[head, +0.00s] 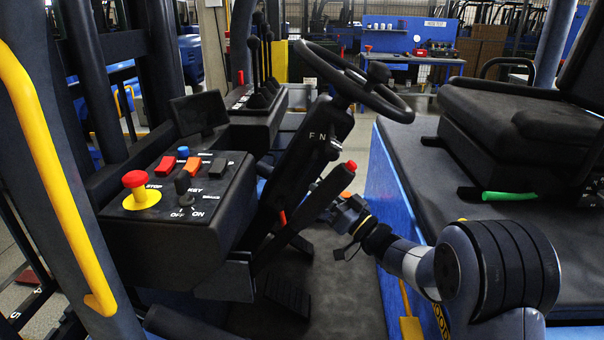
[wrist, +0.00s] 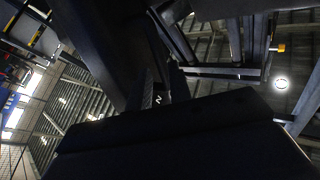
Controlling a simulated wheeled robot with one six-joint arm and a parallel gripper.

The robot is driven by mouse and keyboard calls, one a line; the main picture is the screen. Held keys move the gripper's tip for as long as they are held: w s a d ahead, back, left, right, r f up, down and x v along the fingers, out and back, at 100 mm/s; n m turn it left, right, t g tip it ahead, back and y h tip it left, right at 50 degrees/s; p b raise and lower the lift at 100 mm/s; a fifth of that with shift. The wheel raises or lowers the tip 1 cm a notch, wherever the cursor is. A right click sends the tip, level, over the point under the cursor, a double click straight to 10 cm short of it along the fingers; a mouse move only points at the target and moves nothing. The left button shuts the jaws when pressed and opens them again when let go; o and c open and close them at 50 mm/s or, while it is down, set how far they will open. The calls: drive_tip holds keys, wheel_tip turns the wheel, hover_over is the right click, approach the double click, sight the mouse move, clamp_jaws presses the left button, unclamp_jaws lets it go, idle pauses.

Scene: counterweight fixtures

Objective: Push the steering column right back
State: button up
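The black steering column (head: 310,150), marked F and N, rises from the cab floor and leans to the right, toward the seat. The dark steering wheel (head: 402,108) with its knob sits at its top. A black lever (head: 322,207) with a red button stands beside the column's lower part. My gripper (head: 342,222) is low on the column's seat side, close to this lever, which partly hides it. I cannot tell whether it touches the column, or see its fingertips clearly. In the wrist view, large dark surfaces fill the middle and bottom, with a small letter N near the centre.
A side console (head: 165,235) with a red stop button (head: 134,180) and switches stands left of the column. Several black levers rise behind it. The seat (head: 520,120) is at the right, with a green-handled lever (head: 508,196). A yellow grab bar (head: 55,165) runs down the left.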

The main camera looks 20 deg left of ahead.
sight(302, 173)
drive_tip(key=p+x, duration=0.1)
drive_tip(key=x, duration=0.6)
drive_tip(key=shift+c, duration=0.5)
drive_tip(key=shift+a+f, duration=0.1)
clamp_jaws()
